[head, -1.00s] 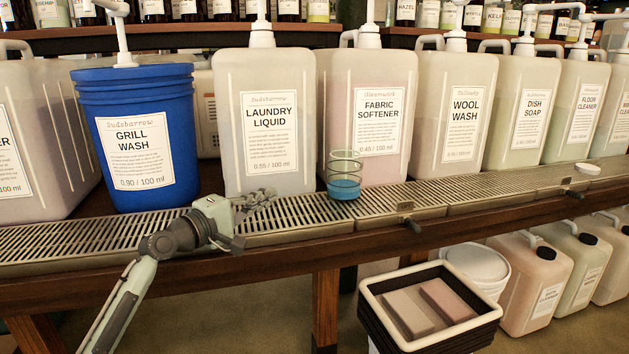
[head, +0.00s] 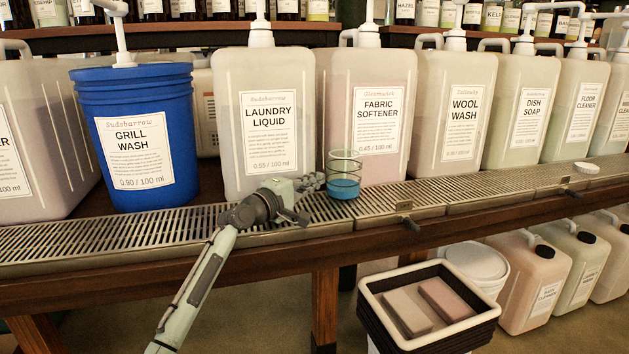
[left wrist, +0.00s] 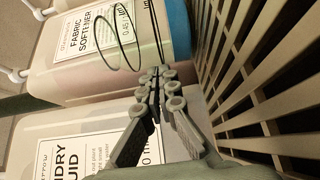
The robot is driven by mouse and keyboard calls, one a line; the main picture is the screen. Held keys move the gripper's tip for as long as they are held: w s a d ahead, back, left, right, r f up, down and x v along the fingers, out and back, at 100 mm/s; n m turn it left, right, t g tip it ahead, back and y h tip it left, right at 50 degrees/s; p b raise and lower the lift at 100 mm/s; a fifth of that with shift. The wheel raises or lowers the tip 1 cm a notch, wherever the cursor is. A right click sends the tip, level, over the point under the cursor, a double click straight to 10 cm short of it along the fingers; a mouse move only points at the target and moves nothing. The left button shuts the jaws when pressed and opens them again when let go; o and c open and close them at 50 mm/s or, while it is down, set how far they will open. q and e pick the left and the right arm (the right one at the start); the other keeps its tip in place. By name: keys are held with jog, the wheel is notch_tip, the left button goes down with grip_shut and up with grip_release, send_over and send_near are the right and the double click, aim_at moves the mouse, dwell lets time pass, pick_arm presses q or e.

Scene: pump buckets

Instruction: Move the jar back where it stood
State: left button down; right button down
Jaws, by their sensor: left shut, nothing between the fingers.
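The jar (head: 343,186) is clear with dark rings around it and blue liquid in its lower part. It stands upright on the slatted drip tray in front of the fabric softener container (head: 372,121). In the left wrist view the jar (left wrist: 178,32) is at the top, ahead of the fingers. My left gripper (head: 317,181) is shut and empty, low over the tray just left of the jar; its fingertips also show in the left wrist view (left wrist: 156,74). They look very close to the jar; I cannot tell whether they touch. My right gripper is not in view.
The metal drip tray (head: 445,189) runs along the shelf front. A blue grill wash bucket (head: 137,140) and a laundry liquid container (head: 265,125) stand behind it on the left. A white lid (head: 586,168) lies on the tray at right. A bin with two blocks (head: 468,333) stands below.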

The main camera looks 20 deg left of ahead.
aim_at(358, 177)
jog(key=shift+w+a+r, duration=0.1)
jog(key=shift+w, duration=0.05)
